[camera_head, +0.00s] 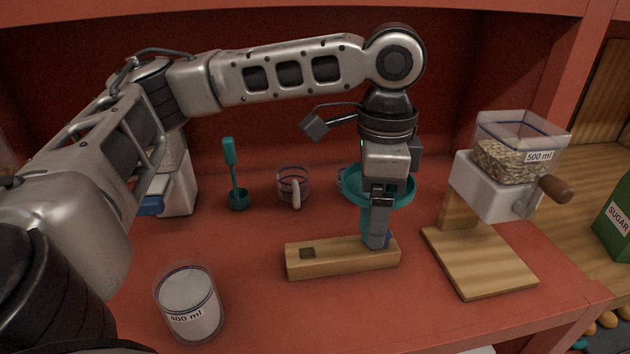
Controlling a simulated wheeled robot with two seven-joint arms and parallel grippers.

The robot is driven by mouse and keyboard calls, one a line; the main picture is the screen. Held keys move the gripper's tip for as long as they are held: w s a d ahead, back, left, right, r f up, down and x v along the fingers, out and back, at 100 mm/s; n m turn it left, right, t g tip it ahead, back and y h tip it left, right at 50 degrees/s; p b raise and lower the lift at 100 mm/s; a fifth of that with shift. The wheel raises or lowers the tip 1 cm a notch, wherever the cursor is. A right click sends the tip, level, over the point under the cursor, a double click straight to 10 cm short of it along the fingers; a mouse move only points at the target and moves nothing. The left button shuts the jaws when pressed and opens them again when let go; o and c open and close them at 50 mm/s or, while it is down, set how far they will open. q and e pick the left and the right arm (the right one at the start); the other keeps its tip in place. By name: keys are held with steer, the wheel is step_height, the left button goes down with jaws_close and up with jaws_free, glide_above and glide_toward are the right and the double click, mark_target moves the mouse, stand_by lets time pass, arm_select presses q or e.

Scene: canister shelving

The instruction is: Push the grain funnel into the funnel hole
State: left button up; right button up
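The teal grain funnel (401,194) is at the right end of a light wooden block (340,261), its wide rim upright and its spout partly hidden behind my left gripper. I cannot tell whether the fingers are closed on the spout, or whether the spout sits inside a hole. My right gripper is not in view.
A grain mill (495,187) with a 500 ml hopper stands to the right on a wooden base. A 400 ml canister (188,304) is at front left. A teal scoop (236,177) and a glass mug (293,186) stand behind. The red shelf front centre is clear.

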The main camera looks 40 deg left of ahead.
arm_select(q)
steer(key=s+a+f+m, duration=0.1)
steer(key=a+f+m, duration=0.1)
steer(key=a+m, duration=0.9)
steer(key=shift+s+m, duration=0.35)
steer(key=shift+m, duration=3.85)
steer(key=shift+w+a+f, duration=0.1)
steer(key=shift+f+b, duration=0.45)
steer(key=shift+f, duration=2.55)
steer(key=shift+p, duration=0.5)
steer(key=shift+f, duration=1.75)
